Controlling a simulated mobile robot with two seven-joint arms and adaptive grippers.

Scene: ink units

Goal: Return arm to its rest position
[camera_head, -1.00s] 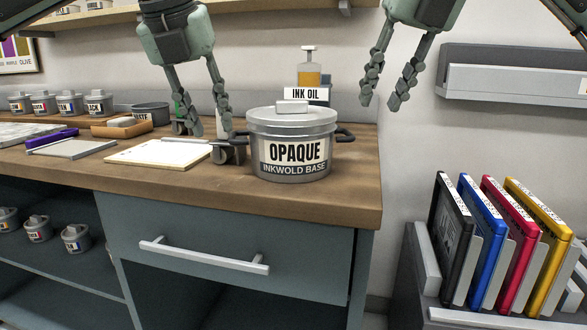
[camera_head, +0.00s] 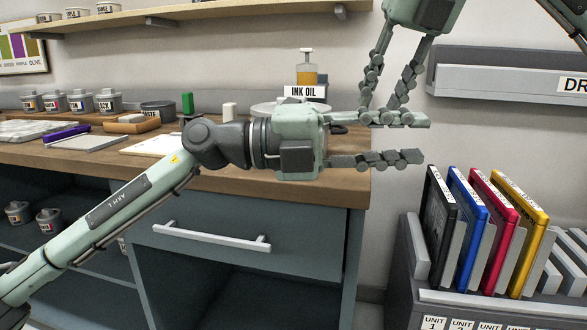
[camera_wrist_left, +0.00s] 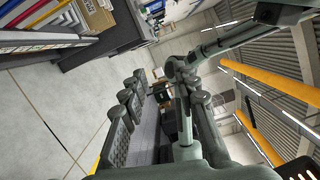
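My left gripper (camera_head: 424,139) reaches in from the left, level and pointing right, in front of the bench's right end. Its two fingers are apart with nothing between them. The left wrist view also shows its fingers (camera_wrist_left: 160,122) apart and empty. My right gripper (camera_head: 386,85) hangs from the top, fingers pointing down and apart. Its lower tips overlap the left gripper's upper finger in the picture; I cannot tell whether they touch. My left arm (camera_head: 120,205) crosses the picture from the lower left.
The wooden bench (camera_head: 230,182) stands behind the left arm. An ink oil bottle (camera_head: 307,75) stands behind. Coloured ink units (camera_head: 497,225) stand in a rack at right. A wall shelf (camera_head: 500,85) is above.

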